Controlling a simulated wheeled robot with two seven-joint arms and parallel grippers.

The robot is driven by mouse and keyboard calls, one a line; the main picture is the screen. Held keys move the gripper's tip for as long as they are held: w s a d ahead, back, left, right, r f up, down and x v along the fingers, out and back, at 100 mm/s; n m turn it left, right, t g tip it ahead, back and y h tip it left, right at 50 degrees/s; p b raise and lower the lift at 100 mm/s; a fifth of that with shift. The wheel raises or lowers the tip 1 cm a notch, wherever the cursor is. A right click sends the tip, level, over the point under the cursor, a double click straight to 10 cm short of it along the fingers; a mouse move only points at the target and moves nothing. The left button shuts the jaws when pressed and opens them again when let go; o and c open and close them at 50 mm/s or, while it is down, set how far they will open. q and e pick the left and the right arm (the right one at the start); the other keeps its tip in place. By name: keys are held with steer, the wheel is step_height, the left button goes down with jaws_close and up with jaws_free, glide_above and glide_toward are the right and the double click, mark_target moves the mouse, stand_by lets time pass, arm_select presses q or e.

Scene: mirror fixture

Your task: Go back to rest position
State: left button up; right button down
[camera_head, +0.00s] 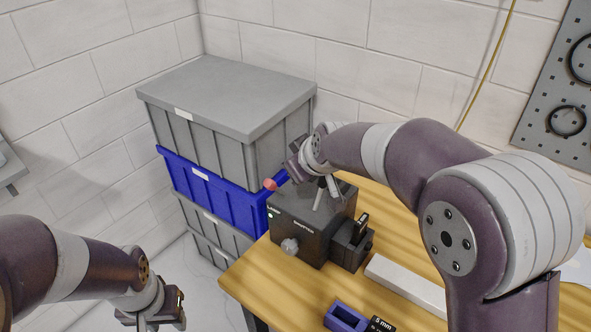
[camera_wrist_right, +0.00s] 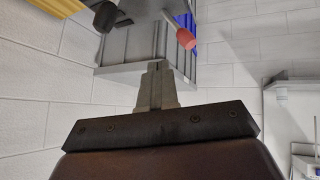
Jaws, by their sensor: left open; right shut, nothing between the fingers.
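My right arm reaches in from the right in the head view. Its gripper (camera_head: 326,193) is over the top of a black box-shaped fixture (camera_head: 300,222), and I cannot tell whether it touches it. In the right wrist view the gripper's fingers (camera_wrist_right: 157,72) are together with nothing between them. A red knob (camera_wrist_right: 186,39) on a metal rod is near the fingertips there; it also shows at the fixture's left in the head view (camera_head: 270,184). My left gripper (camera_head: 166,322) is low at the left, clear of the table, empty and partly cut off by the bottom edge.
The wooden table (camera_head: 248,279) carries a white bar (camera_head: 405,284), a blue holder (camera_head: 345,317) and a black "5 mm" block (camera_head: 380,325). Stacked grey and blue crates (camera_head: 225,100) stand behind the fixture. A pegboard (camera_head: 555,85) is at the right. Space beside my left gripper looks free.

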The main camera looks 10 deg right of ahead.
steer(key=s+a+r+b, duration=0.1)
steer(key=s+a+r, duration=0.2)
steer(key=s+r, duration=0.15)
arm_select(q)
steer(key=shift+w+a+f, duration=0.1)
steer(key=shift+a+f, duration=0.65)
steer(key=shift+f, duration=0.1)
arm_select(e)
steer(key=s+d+f+m+g, duration=0.2)
steer(key=s+d+f, duration=0.1)
steer(key=s+f, duration=0.3)
steer(key=s+d+f+m+g+h, duration=0.1)
steer(key=s+d+f+m+g, duration=0.1)
steer(key=s+d+f, duration=0.2)
steer(key=s+d+f+m+g+h, duration=0.1)
steer(key=s+d+f+m+g, duration=0.1)
steer(key=s+f, duration=0.6)
steer(key=shift+d+f+g, duration=0.4)
steer(key=shift+d+f, duration=0.25)
steer(key=shift+d, duration=0.15)
steer(key=shift+s, duration=0.1)
arm_select(q)
steer(key=shift+d, duration=0.1)
